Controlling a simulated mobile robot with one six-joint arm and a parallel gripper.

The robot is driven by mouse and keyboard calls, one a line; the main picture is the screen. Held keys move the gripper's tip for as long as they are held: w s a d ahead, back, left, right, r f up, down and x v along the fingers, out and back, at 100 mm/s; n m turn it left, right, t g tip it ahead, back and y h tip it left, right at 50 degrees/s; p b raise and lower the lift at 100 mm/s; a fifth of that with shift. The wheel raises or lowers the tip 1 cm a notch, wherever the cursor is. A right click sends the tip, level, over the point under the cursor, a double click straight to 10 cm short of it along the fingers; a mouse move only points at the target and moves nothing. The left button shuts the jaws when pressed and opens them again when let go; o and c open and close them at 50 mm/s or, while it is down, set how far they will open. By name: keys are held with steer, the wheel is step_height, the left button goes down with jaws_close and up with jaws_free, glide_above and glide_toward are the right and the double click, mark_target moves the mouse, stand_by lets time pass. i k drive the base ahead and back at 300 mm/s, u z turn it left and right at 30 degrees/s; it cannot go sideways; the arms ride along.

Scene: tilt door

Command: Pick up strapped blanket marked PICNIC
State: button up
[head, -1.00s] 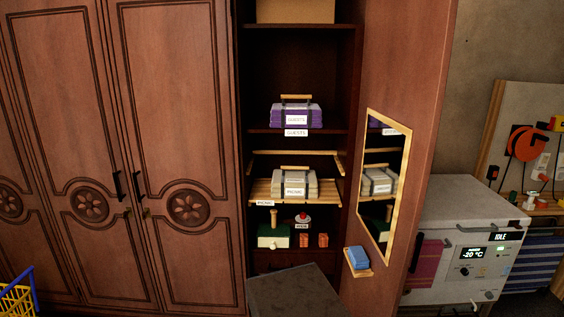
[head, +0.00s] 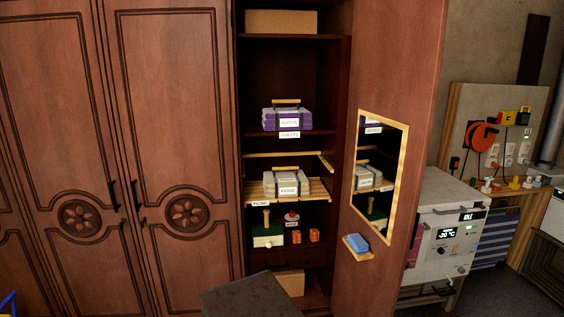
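The strapped blanket marked PICNIC (head: 286,184) is a pale grey folded bundle with straps, a white label and a wooden handle on top. It lies on a slatted wooden shelf (head: 258,196) inside the open wardrobe, and the shelf edge carries a PICNIC tag (head: 266,203). A purple strapped blanket (head: 287,117) with a GUESTS tag below it lies on the shelf above. My gripper is not in view.
The open wardrobe door (head: 390,60) with a mirror (head: 378,171) stands right of the shelves. A dark grey flat-topped object (head: 252,296) is low in front. Below the blanket are a green-and-white box (head: 267,234) and small red items. A white freezer unit (head: 450,235) stands at right.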

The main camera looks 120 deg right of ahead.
mark_target(284, 182)
steer(key=u, duration=0.95)
steer(key=k, duration=0.1)
steer(key=z, duration=3)
steer(key=k, duration=0.25)
steer(key=z, duration=1.8)
steer(key=i, duration=0.25)
steer(key=z, duration=0.25)
